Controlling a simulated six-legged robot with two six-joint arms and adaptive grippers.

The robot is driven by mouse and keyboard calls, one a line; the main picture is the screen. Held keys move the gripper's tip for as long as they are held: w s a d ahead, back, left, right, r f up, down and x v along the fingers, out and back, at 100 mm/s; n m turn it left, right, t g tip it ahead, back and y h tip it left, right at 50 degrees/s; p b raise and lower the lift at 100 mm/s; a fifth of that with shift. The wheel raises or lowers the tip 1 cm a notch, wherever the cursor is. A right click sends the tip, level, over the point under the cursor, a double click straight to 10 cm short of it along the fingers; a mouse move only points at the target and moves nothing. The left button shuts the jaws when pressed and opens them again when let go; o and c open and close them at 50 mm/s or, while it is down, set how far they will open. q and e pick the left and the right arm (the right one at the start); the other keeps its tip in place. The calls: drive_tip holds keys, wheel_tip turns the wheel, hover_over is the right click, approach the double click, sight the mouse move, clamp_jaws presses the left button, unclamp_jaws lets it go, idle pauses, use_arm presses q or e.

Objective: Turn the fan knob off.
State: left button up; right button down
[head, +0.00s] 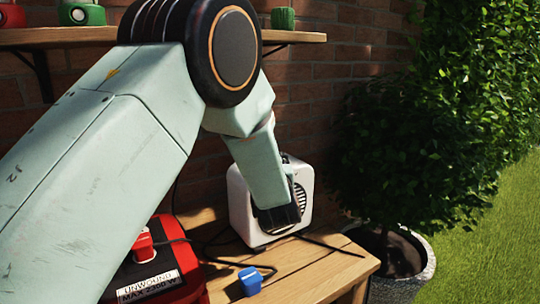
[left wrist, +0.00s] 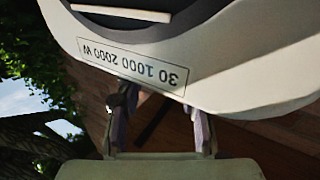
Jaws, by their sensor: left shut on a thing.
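The fan heater (head: 240,208) is a white box with a round dark grille, standing on the wooden table. In the left wrist view its pale body (left wrist: 235,65) fills the top, with a printed scale label (left wrist: 130,67) reading "30 1000 2000 W" upside down. My left gripper (head: 278,216) is at the heater's front, its two fingers (left wrist: 160,100) spread either side of a spot just below the label in the wrist view. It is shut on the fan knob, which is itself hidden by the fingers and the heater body. My right gripper is in neither view.
A red cable reel (head: 165,283) marked "UNWOUND MAX 2300 W" with a red plug (head: 143,245) stands left. A blue plug (head: 250,281) and dark cables lie on the table (head: 325,268). A potted bush (head: 425,150) stands right; a shelf (head: 60,36) hangs on the brick wall.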

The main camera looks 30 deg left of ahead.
use_arm(q)
drive_tip(key=n+g+y, duration=0.1)
drive_tip(key=n+g+y+p, duration=0.1)
drive_tip(key=n+y+p, duration=0.1)
drive_tip(key=shift+w+d+r+g+y, duration=0.25)
drive_tip(key=shift+w+d+g+y, duration=0.1)
drive_tip(key=shift+d+g+y, duration=0.05)
drive_tip(key=n+g+y, duration=0.1)
drive_tip(key=n+g+y+p, duration=0.1)
drive_tip(key=shift+w+d+f+g, duration=0.1)
drive_tip(key=shift+f+g, duration=0.05)
drive_tip(key=shift+g, duration=0.25)
drive_tip(key=shift+w+n+g+y, duration=0.1)
drive_tip(key=shift+n+g+y, duration=0.4)
drive_tip(key=shift+n+g, duration=0.3)
drive_tip(key=shift+w+f+n+g+y+b, duration=0.15)
drive_tip(key=shift+n+g+y+b, duration=0.5)
drive_tip(key=shift+g, duration=0.35)
drive_tip(key=shift+w+d+n+g+y+b, duration=0.1)
drive_tip(key=shift+n+g+y+b, duration=0.1)
drive_tip(key=shift+n+g+b, duration=0.5)
drive_tip(key=shift+w+n+g+y+b, duration=0.15)
drive_tip(key=shift+n+g+b, duration=0.25)
drive_tip(key=shift+g, duration=0.5)
drive_tip(key=o, duration=1.1)
drive_tip(key=shift+s+r, duration=0.1)
drive_tip(key=shift+r, duration=0.1)
drive_tip(key=shift+o, duration=0.2)
drive_tip(key=shift+f, duration=0.1)
